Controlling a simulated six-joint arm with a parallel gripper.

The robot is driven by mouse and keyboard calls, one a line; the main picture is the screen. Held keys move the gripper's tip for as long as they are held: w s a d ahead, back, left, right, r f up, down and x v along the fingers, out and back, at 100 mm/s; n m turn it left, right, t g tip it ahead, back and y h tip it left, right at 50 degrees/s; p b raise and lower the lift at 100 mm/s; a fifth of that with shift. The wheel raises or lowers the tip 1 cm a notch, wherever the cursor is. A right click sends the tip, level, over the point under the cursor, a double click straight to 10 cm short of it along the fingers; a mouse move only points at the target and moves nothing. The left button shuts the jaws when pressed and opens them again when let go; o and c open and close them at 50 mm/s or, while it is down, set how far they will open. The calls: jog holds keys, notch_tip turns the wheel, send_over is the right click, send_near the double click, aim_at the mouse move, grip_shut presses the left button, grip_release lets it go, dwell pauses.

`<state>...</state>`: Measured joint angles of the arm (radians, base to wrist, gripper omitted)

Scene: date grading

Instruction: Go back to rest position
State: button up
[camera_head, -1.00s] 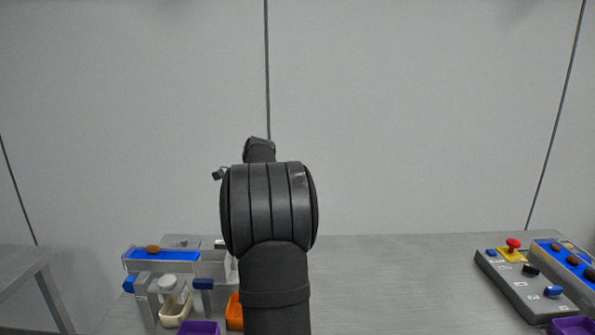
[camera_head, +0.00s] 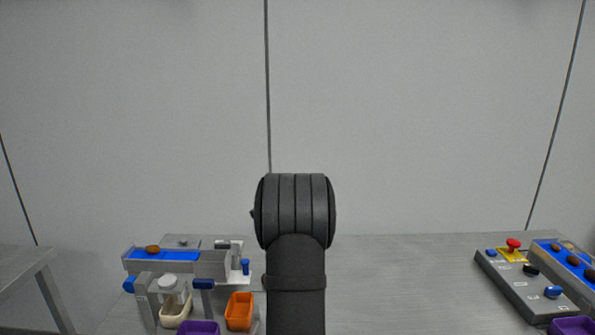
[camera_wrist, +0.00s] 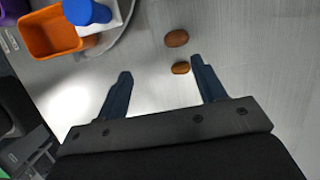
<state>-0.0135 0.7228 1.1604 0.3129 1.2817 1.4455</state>
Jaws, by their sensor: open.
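My gripper (camera_wrist: 160,82) shows in the wrist view with its two dark fingers spread wide apart and nothing held between them. Two brown dates show on the grey table in that view: a larger date (camera_wrist: 176,38) and a smaller date (camera_wrist: 181,68) that appears close to the right finger. I cannot tell the height of the fingers above the table. In the head view my dark arm (camera_head: 295,215) stands upright near the middle, and it hides the gripper there.
At the left stands a device with a blue belt (camera_head: 165,255) carrying a date (camera_head: 152,250). An orange bin (camera_head: 240,311) and a purple bin (camera_head: 198,328) are near it. At the right are a control box (camera_head: 522,285) with a red button and another blue belt. The table between is clear.

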jog(key=a+f, duration=0.1)
jog(key=a, duration=0.1)
jog(key=w+a+f, duration=0.1)
jog(key=a+f, duration=0.1)
jog(key=a, duration=0.1)
jog(key=w+a+f, duration=0.1)
jog(key=a, duration=0.1)
jog(key=shift+w+a+f, duration=0.15)
jog(key=shift+w+f, duration=0.05)
jog(key=shift+f, duration=0.2)
jog(key=shift+w+a+f, duration=0.1)
jog(key=shift+a+f, duration=0.2)
jog(key=shift+f, duration=0.2)
